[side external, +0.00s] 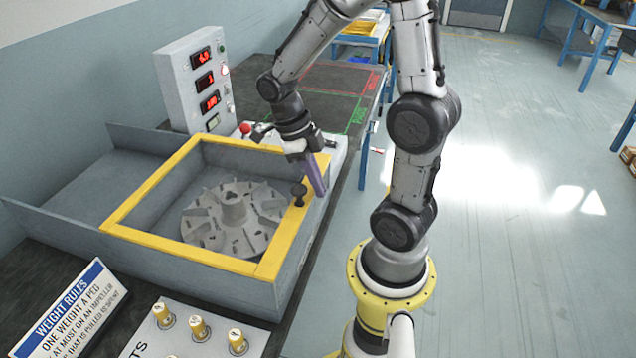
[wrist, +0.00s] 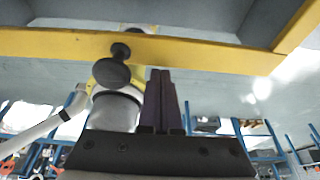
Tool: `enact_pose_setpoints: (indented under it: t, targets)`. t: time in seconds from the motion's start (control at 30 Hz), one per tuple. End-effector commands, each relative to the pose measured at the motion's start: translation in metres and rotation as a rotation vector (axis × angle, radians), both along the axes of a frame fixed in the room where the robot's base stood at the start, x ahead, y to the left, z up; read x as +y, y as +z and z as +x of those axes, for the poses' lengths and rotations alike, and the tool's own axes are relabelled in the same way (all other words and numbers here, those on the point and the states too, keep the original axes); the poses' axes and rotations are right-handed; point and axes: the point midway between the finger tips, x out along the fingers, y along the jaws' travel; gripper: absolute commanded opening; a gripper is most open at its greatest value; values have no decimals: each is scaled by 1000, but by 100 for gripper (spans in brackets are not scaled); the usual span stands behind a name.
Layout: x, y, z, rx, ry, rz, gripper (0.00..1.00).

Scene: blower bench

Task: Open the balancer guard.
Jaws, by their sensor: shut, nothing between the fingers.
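The balancer guard is a yellow frame (side external: 160,187) lying flat over the grey balancer box. A grey finned impeller (side external: 233,215) shows inside the frame. A black knob (side external: 299,192) stands on the frame's right bar. In the wrist view, the yellow bar (wrist: 200,50) crosses the top and the knob (wrist: 111,72) is left of my fingers. My gripper (side external: 319,190) has purple fingers pointing down, just right of the knob. The fingers are shut together and empty; they also show in the wrist view (wrist: 160,75). They look apart from the knob, but I cannot tell the exact gap.
A control box (side external: 195,80) with red displays stands behind the balancer, with a red button (side external: 245,128) near it. A weight rules sign (side external: 68,312) and a panel with brass-coloured weights (side external: 199,328) are at the front. Marked bench space (side external: 335,85) lies behind.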

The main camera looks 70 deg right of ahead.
Motion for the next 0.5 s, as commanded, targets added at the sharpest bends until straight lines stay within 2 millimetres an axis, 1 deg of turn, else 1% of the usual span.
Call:
enact_pose_setpoints:
  t: [0.17, 0.27, 0.37, 0.47, 0.5]
  targets:
    - [0, 0, 13, 1, 2, 1, 0]
    - [0, 0, 30, 0, 3, 0, 0]
    - [0, -1, 55, 0, 3, 0, 0]
    - [0, -1, 86, 0, 3, 0, 0]
    - [0, -1, 99, -1, 3, -1, 0]
